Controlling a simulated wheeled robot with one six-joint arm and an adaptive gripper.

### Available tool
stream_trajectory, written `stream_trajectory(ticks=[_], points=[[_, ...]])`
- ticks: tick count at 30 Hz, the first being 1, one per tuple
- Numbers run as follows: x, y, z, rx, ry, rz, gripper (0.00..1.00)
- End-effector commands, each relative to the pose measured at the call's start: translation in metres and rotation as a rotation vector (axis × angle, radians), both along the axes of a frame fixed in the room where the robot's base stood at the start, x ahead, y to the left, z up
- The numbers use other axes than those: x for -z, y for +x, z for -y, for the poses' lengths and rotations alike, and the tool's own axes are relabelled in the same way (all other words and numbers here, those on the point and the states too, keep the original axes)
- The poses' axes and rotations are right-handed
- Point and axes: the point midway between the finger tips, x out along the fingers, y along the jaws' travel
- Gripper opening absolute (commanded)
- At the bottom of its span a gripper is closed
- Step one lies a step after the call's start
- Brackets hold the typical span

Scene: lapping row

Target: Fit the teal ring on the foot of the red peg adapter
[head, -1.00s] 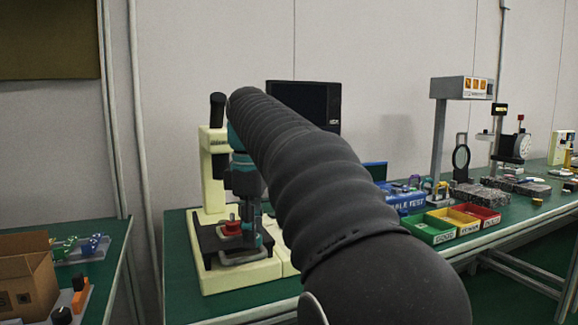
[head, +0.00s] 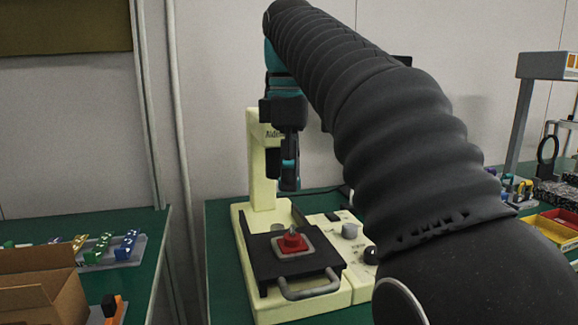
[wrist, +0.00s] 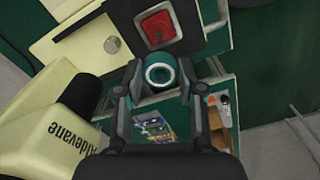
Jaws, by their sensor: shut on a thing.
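The red peg adapter (head: 292,243) sits in a pale square frame on the black plate of a cream machine. It also shows in the wrist view (wrist: 157,30), near the top edge. My gripper (wrist: 160,78) is shut on the teal ring (wrist: 159,70), which sits between the fingertips with its hole facing the wrist camera. In the head view my gripper (head: 289,180) points down above the black plate, clear of the adapter. The ring cannot be made out surely there. The foot of the adapter is hidden in its seat.
The cream machine (head: 262,160) has a column close behind my gripper and a grey handle (head: 310,290) at the plate's front. Knobs (head: 350,230) stand to the right. A cardboard box (head: 40,290) and small coloured parts (head: 125,243) are on the left bench.

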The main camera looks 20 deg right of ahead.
Motion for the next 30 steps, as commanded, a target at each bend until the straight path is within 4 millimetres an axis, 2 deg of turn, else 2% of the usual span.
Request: stream_trajectory(ticks=[11, 30], points=[[0.006, 0.000, 0.004, 0.012, 0.000, 0.001, 0.09], [0.054, 0.000, 0.003, 0.008, 0.000, 0.001, 0.09]])
